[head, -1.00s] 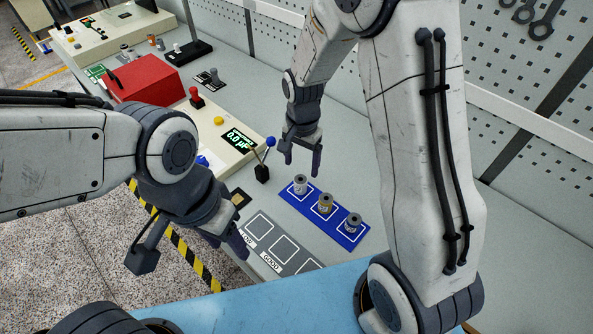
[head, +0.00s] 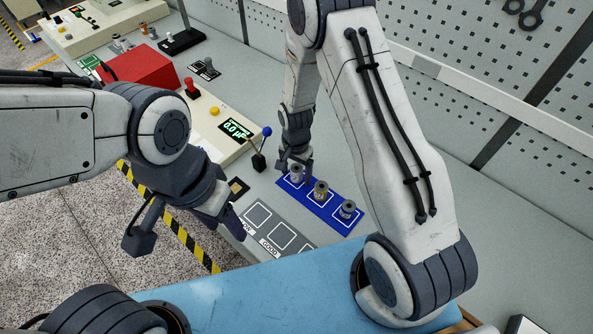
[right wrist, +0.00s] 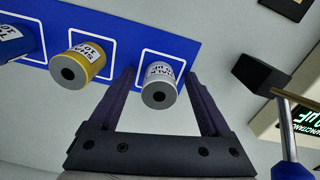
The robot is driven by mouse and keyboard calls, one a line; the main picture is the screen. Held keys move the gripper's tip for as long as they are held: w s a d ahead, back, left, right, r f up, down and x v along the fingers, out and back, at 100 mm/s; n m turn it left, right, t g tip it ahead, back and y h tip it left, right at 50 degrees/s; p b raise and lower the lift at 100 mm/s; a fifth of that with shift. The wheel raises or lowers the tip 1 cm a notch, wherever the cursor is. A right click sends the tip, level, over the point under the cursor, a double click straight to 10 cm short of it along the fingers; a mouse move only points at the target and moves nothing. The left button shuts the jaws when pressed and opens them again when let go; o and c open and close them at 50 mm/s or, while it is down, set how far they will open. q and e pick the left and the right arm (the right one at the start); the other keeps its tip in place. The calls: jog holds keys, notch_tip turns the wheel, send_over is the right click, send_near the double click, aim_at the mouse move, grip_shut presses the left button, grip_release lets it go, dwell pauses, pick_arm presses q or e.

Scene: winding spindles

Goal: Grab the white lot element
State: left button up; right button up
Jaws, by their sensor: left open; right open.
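The white lot element, a small cylinder with a white label and a grey end with a dark hole, stands in the leftmost square of the blue mat (head: 333,209) in the head view. In the right wrist view the white lot element (right wrist: 158,86) sits between the two fingers. My right gripper (head: 294,164) is open, its fingers on either side of the element; I cannot tell whether they touch it. In the wrist view my right gripper (right wrist: 157,88) points toward the mat. My left gripper (head: 231,217) is open and empty beside the grey tray.
A yellow element (head: 320,190) and a blue-labelled element (head: 347,209) stand in the other squares of the mat. A grey tray (head: 262,234) with marked squares lies in front. A lever with a blue knob (head: 267,131) stands close left of my right gripper.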

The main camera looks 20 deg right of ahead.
grip_shut()
